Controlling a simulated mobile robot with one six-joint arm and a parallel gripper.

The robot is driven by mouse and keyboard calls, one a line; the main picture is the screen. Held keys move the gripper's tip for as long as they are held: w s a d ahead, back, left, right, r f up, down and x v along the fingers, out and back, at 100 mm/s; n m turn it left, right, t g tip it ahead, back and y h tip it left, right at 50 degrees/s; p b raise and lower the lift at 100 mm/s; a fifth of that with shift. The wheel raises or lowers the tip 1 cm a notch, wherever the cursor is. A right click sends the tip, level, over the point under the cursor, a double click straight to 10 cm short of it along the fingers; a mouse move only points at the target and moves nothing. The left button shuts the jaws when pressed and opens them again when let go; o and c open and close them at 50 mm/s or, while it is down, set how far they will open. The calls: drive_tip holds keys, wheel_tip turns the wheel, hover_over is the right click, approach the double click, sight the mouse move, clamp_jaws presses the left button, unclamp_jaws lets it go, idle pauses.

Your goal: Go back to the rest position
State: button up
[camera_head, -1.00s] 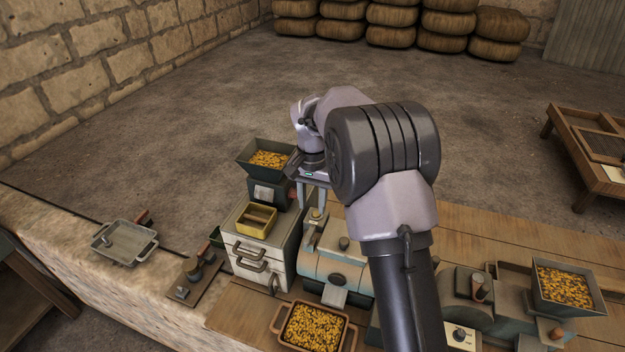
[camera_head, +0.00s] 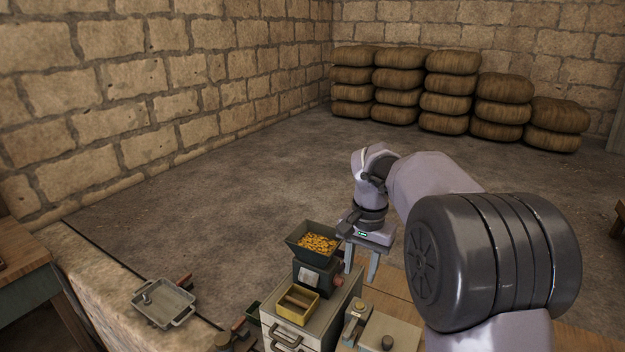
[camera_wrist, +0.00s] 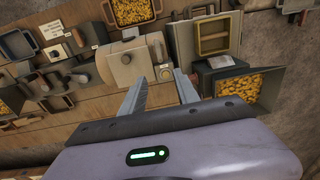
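My gripper (camera_head: 361,270) hangs fingers down just right of a hopper mill (camera_head: 313,262) filled with yellow grain. The fingers are spread apart with nothing between them. In the wrist view my gripper (camera_wrist: 160,82) also shows open and empty, above the bench, with a grey-white machine (camera_wrist: 128,58) beyond the fingertips. The wrist view has the grain hopper (camera_wrist: 242,86) to the right of the fingers. My arm reaches in from the lower right in the head view and hides part of the bench.
A yellow wooden box (camera_head: 297,303) sits on a drawer cabinet (camera_head: 317,325) below the mill. A grey tray (camera_head: 165,302) lies at the left on the stone ledge (camera_head: 95,280). Stacked sacks (camera_head: 448,95) stand far off by the wall. The floor between is clear.

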drive_tip(key=s+a+n+t+y+b, duration=0.1)
drive_tip(key=s+a+t+b, duration=0.2)
drive_tip(key=s+b, duration=1.05)
drive_tip(key=s+f+t+p, duration=0.1)
drive_tip(key=s+f, duration=0.2)
drive_tip(key=s, duration=0.5)
drive_tip(key=s+a+f+n+t+p, duration=0.1)
drive_tip(key=s+f, duration=0.3)
drive_tip(key=s, duration=0.4)
drive_tip(key=shift+s+a+y, duration=0.25)
drive_tip(key=shift+a+y, duration=0.05)
drive_tip(key=shift+y, duration=0.1)
drive_tip(key=shift+o, duration=0.4)
